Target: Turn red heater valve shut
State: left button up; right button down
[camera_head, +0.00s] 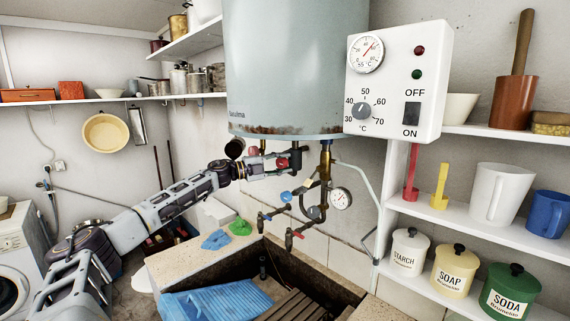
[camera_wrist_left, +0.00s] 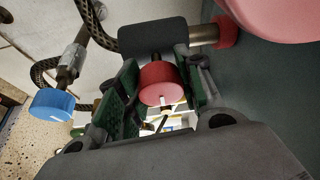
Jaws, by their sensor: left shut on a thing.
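The grey water heater (camera_head: 285,60) hangs on the wall, with pipes and valves under its rusty lower rim. The red heater valve (camera_head: 282,162) sits just below that rim. My left gripper (camera_head: 284,166) reaches it from the left and is shut on it. In the left wrist view the round red valve knob (camera_wrist_left: 160,84) is between the green finger pads (camera_wrist_left: 125,105). Part of the valve is hidden by the fingers in the head view. My right gripper is not in view.
A blue valve knob (camera_head: 286,196), a round gauge (camera_head: 341,198) and taps are below, close to the gripper. A white control box (camera_head: 400,80) is on the right. The stone trough (camera_head: 175,266) lies underneath. Shelves with jars (camera_head: 455,273) stand at the right.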

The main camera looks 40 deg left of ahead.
pick_arm(q)
jog(key=o, duration=1)
jog(key=shift+r, duration=0.25)
jog(key=shift+o, duration=0.2)
jog(key=shift+w+a+f, duration=0.1)
jog(key=shift+w+f, duration=0.1)
jog(key=shift+w, duration=0.05)
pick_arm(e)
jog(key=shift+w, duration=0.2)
pick_arm(q)
jog(key=shift+s, duration=0.25)
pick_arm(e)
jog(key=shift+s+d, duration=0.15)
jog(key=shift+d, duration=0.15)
